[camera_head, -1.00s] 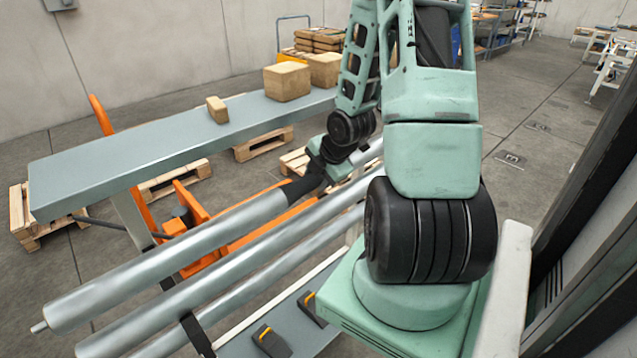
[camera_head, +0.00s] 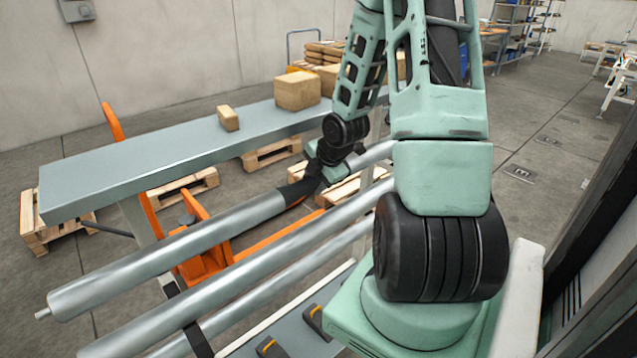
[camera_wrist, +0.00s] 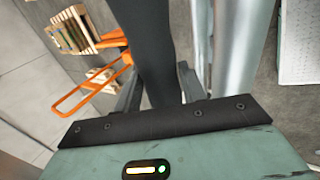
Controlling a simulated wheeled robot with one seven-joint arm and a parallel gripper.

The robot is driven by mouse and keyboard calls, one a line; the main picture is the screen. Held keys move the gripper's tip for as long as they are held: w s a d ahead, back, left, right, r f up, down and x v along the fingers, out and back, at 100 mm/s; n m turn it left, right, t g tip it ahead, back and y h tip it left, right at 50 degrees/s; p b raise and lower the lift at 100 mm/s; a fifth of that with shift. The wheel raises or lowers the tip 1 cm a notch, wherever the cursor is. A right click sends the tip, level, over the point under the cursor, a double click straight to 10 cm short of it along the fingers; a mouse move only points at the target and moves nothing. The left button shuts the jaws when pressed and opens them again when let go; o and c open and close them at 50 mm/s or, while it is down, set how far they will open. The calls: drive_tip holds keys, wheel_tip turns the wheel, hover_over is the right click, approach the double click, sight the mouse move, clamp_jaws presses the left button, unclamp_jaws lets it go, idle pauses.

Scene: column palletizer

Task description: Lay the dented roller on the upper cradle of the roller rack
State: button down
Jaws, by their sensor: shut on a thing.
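My gripper (camera_head: 305,186) is shut on the dark middle section of a long silver roller (camera_head: 170,252). In the wrist view that dark section (camera_wrist: 147,60) passes between the fingers (camera_wrist: 160,85). The roller runs from lower left, where a thin shaft end shows, past the gripper to the upper right. I cannot make out a dent. Two more silver rollers lie below and to the right of it, an upper one (camera_head: 250,262) and a lower one (camera_head: 262,292). A dark rack support (camera_head: 198,338) crosses them near the left. The upper cradle is not clearly visible.
A long grey table (camera_head: 150,160) with cardboard boxes (camera_head: 297,91) stands behind the rollers. An orange pallet truck (camera_head: 205,258) and wooden pallets (camera_head: 182,190) are under and beside it. Dark wedge blocks with yellow stripes (camera_head: 270,348) sit on a low shelf near my base.

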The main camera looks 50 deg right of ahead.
drive_tip(key=shift+w, duration=2.4)
wheel_tip(320, 180, down, 7)
drive_tip(key=d+b, duration=0.1)
drive_tip(key=b, duration=0.5)
drive_tip(key=shift+w, duration=0.2)
drive_tip(key=shift+d+f, duration=0.1)
drive_tip(key=c, duration=0.7)
unclamp_jaws()
drive_tip(key=shift+s, duration=0.15)
